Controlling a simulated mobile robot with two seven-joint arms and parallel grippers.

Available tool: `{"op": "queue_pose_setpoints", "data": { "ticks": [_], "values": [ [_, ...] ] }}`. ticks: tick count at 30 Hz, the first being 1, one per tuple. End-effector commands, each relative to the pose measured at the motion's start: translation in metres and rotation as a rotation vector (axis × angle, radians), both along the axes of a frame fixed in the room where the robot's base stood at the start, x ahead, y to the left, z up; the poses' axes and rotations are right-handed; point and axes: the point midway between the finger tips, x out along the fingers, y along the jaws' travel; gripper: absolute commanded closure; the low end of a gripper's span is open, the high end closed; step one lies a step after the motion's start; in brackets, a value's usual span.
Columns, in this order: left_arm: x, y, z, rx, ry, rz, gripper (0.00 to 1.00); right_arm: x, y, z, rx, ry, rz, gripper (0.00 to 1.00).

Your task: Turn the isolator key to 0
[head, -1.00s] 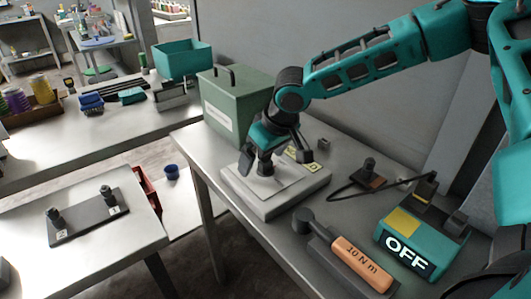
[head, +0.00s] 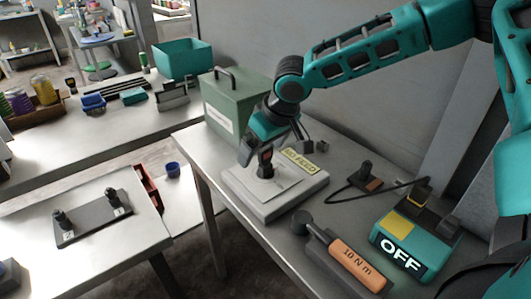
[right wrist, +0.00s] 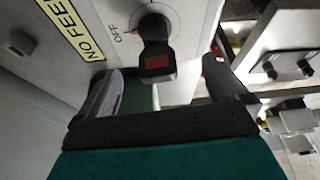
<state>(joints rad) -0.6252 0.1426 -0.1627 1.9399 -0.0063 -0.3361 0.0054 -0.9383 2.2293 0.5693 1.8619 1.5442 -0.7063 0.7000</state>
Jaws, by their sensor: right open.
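The isolator key (head: 266,161) is a black handle with a red patch on a round dial, on top of a pale grey box (head: 262,205). In the right wrist view the key (right wrist: 156,52) points toward my gripper, and the printed OFF lies to the left of the dial. My right gripper (head: 271,146) is open above the key, its fingers apart on either side. In the right wrist view the gripper (right wrist: 160,88) is empty and the key's end lies between and just beyond the fingers. No 0 mark is readable. My left gripper is out of view.
A yellow NO FEED label (head: 299,159) lies by the box's back edge. A green case (head: 232,100) stands behind. A 10 N m torque tool (head: 350,260) and a teal unit showing OFF (head: 402,252) lie to the right. A side table (head: 60,265) is at the left.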

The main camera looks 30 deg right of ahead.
Motion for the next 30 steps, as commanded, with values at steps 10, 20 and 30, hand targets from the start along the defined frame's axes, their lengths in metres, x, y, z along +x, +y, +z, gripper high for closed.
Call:
{"op": "queue_pose_setpoints", "data": {
  "ticks": [10,20,30],
  "values": [
    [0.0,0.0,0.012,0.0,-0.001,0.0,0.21,0.0,0.0,0.015,0.0,0.0,0.0,0.0],
    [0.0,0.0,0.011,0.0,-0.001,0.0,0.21,0.0,0.0,0.027,0.0,0.0,-0.001,0.0],
    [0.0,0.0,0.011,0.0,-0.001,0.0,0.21,0.0,0.0,0.036,0.0,0.001,0.0,0.0]
  ]
}}
